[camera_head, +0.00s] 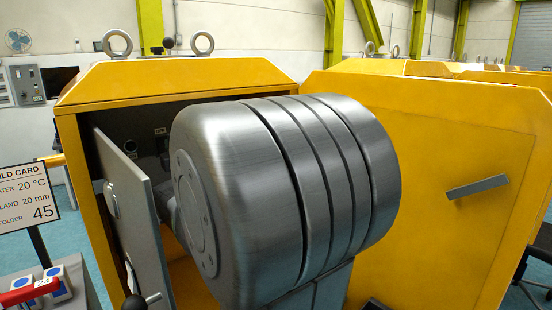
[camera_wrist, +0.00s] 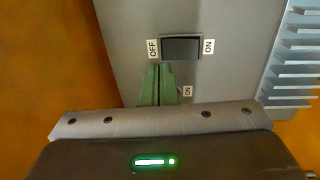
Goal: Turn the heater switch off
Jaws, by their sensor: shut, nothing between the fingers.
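In the wrist view a dark rocker switch (camera_wrist: 181,48) sits on a grey panel (camera_wrist: 225,85), with an OFF label (camera_wrist: 153,49) at its left and an ON label (camera_wrist: 208,46) at its right. My gripper (camera_wrist: 165,68) has its green fingers shut and empty, with the tips just below the switch's left part. Whether they touch the panel I cannot tell. A second ON label (camera_wrist: 187,91) shows beside the fingers; what lies left of it is hidden. No heater name is readable. In the head view my arm hides the gripper and much of the panel.
The yellow cabinet (camera_head: 180,80) stands open, its grey door (camera_head: 130,215) swung out at left. Another yellow cabinet (camera_head: 440,150) stands at right. A card sign (camera_head: 28,200) is at far left. Grey fins (camera_wrist: 290,75) flank the panel at right in the wrist view.

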